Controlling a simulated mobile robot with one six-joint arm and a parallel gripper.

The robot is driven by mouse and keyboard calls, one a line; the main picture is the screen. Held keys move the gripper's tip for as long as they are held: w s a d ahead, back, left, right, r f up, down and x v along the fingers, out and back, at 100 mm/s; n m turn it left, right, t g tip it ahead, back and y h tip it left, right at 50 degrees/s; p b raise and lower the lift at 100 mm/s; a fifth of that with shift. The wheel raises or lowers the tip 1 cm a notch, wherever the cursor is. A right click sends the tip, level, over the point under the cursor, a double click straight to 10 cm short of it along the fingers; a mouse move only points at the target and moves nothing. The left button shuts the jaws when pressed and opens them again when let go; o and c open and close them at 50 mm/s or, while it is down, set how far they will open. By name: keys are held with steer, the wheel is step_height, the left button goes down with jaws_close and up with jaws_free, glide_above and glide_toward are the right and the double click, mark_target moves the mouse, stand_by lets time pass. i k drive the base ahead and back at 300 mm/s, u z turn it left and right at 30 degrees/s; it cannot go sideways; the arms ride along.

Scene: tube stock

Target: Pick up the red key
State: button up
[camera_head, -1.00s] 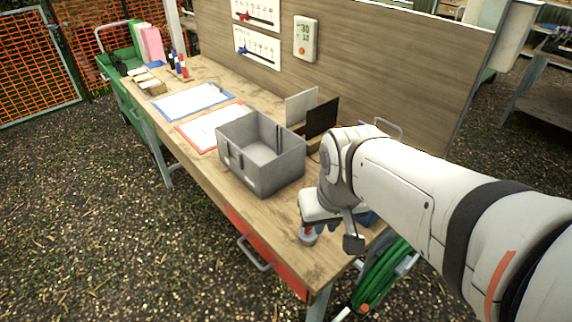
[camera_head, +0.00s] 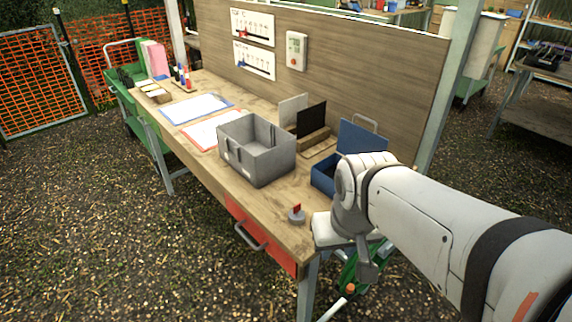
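A small red piece (camera_head: 297,207), which looks like the red key, stands upright in a round grey base (camera_head: 296,217) near the front edge of the wooden bench. My gripper (camera_head: 366,268) is to the right of it, in front of the bench's right end and apart from the red piece. Its grey finger part points down, and nothing held shows. The gap between the fingers cannot be made out from this angle. A second small red mark (camera_head: 243,32) shows on the upper white wall chart, too small to identify.
A grey open bin (camera_head: 262,166) stands behind and left of the red piece. A blue lidded box (camera_head: 323,176) is partly hidden by my arm. Clipboards (camera_head: 196,107) lie farther left. A green hose (camera_head: 362,272) hangs below the bench's right end.

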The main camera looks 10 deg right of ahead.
mark_target(297, 209)
steer(key=z, duration=1.4)
steer(key=k, duration=0.8)
steer(key=u, duration=0.7)
steer(key=i, duration=1)
steer(key=u, duration=0.05)
